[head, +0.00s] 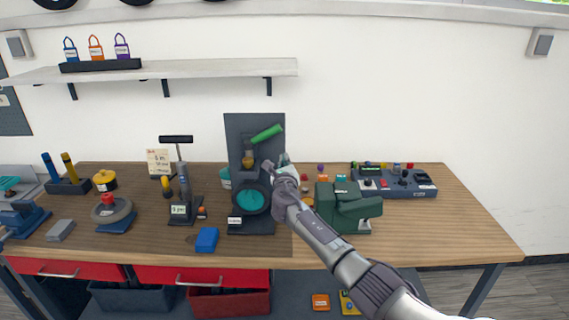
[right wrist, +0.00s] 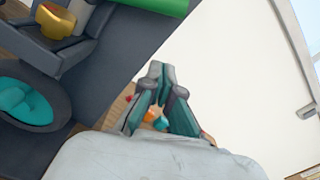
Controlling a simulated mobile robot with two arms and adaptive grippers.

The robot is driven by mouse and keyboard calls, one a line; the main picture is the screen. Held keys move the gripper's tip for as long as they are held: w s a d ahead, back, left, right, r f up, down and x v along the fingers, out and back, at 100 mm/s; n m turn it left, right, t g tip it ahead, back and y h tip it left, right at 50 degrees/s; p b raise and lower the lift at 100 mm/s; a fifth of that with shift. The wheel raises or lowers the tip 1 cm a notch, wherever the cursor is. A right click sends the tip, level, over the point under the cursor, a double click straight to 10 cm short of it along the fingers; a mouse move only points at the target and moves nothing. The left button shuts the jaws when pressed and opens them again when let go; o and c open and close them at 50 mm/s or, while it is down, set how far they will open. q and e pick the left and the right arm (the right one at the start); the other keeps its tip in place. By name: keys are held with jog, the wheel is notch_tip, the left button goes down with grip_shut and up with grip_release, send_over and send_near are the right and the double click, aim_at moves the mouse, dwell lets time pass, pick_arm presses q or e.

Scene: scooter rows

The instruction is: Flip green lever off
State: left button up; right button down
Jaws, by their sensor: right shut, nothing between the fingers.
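The green lever (head: 267,133) is a bar on an upright dark grey panel (head: 238,127) at the back of the bench. It slants up to the right. In the right wrist view part of the green lever (right wrist: 158,4) shows at the top edge. My right gripper (head: 272,167) is shut and empty, just right of the panel and below the lever, apart from it. In the right wrist view the gripper (right wrist: 160,72) has its fingertips together. My left gripper is not in view.
A yellow part (head: 248,160) and a teal disc (head: 250,200) sit below the lever. A hand pump (head: 183,188) stands left of the panel. A green machine (head: 340,207) and a control box (head: 394,183) stand right. The bench's right end is clear.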

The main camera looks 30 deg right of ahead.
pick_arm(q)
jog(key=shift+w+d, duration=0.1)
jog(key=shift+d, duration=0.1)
pick_arm(e)
jog(key=v, duration=0.3)
jog(key=shift+s+a, duration=0.25)
jog(key=shift+a, duration=0.05)
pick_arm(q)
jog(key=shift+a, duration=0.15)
